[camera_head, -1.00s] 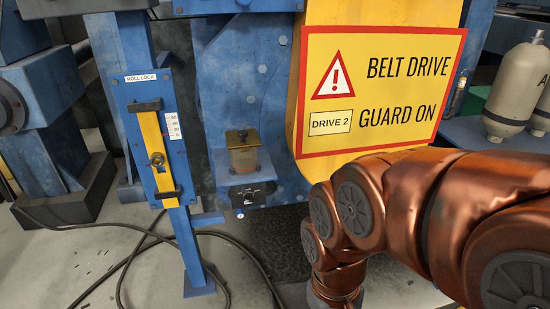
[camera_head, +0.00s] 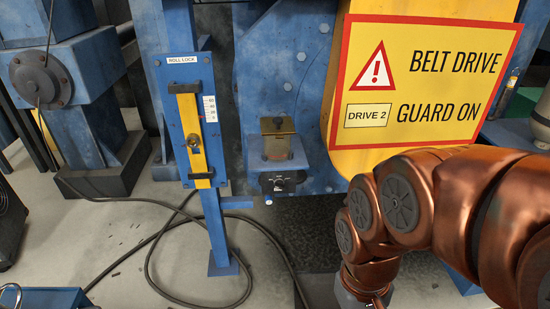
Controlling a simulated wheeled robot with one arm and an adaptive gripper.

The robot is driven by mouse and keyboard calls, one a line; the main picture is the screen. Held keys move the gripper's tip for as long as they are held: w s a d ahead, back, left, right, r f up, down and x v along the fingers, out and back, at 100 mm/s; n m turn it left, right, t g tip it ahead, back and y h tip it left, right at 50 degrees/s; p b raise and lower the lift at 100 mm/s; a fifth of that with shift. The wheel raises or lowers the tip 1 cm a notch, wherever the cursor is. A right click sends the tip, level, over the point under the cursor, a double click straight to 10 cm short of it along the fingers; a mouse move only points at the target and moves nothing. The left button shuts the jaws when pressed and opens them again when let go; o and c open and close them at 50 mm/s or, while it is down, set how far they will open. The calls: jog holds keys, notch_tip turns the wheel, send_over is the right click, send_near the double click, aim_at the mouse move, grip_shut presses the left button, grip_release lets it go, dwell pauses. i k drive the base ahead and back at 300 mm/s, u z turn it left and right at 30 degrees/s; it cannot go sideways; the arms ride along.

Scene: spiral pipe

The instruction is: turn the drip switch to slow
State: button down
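A small black switch panel (camera_head: 284,182) with a dark knob sits on the front of a blue bracket, just below a brass-coloured box (camera_head: 277,143). This looks like the drip switch; its markings and setting are too small to read. A small white-tipped part hangs at its lower left. My copper-coloured arm reaches in from the right and bends down to the bottom edge, right of and below the panel, apart from it. My gripper is not clearly visible; the arm's end runs out at the bottom of the picture.
A blue post with a yellow ROLL LOCK slide (camera_head: 192,133) stands left of the panel. A yellow belt guard with a warning sign (camera_head: 425,80) is at the right, above my arm. Black cables (camera_head: 165,228) loop over the floor. Floor between post and arm is partly clear.

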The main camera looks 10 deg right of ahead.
aim_at(278, 184)
jog(key=z, duration=1.5)
jog(key=k, duration=1.3)
jog(key=u, duration=2)
jog(key=i, duration=0.55)
jog(key=u, duration=0.05)
